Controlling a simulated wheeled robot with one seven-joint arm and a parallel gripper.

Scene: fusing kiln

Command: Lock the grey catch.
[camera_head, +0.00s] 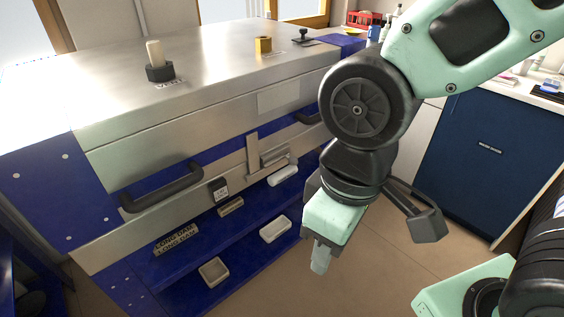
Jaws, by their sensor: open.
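The kiln's grey metal catch (271,155) is on the front of the steel-and-blue kiln (187,116), near the middle right. An upright metal strip stands at its left and a short bar points right. I cannot tell from this view whether it is locked. My gripper (321,258) hangs to the right of the catch, lower in the picture and apart from it, pointing down. It is open and appears empty; one finger largely hides the other.
Black handles (161,187) stick out from the kiln front. A blue shelf (192,275) below holds several small pale blocks and dishes. Knobs stand on the lid. A blue cabinet (478,165) is at right, with clear floor (395,262) between.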

